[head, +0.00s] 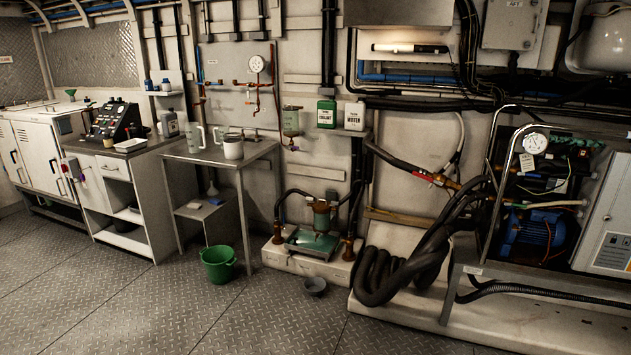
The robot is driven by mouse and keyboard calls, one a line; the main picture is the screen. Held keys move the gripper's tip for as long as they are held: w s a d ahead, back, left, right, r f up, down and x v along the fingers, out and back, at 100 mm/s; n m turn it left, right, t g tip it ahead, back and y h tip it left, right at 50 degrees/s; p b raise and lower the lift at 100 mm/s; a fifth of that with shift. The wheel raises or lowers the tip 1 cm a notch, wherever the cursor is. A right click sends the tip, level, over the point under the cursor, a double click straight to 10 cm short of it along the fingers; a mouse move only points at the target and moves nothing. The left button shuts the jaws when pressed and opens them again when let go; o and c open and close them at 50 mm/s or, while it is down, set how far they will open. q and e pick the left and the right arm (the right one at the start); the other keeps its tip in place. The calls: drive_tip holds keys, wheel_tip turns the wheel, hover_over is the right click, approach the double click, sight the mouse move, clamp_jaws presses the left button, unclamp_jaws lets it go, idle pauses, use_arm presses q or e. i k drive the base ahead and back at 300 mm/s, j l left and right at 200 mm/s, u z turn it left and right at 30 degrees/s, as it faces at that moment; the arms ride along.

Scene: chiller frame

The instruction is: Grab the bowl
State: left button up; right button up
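A small dark grey bowl (315,286) sits upright on the metal floor near the middle of the head view. It stands just in front of the pale plinth that carries a pump and a green-lined tray. Its open top faces up and I cannot make out anything inside it. Neither of my grippers shows in this view.
A green bucket (218,264) stands on the floor left of the bowl. A metal table (250,152) with jugs and a white pot (232,147) is behind it. Thick black hoses (385,275) and a machine frame (462,290) are on the right. The front floor is clear.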

sight(314, 286)
drive_tip(key=i+j, duration=0.1)
drive_tip(key=i, duration=2.25)
drive_tip(key=l+z, duration=0.05)
drive_tip(key=l, duration=0.05)
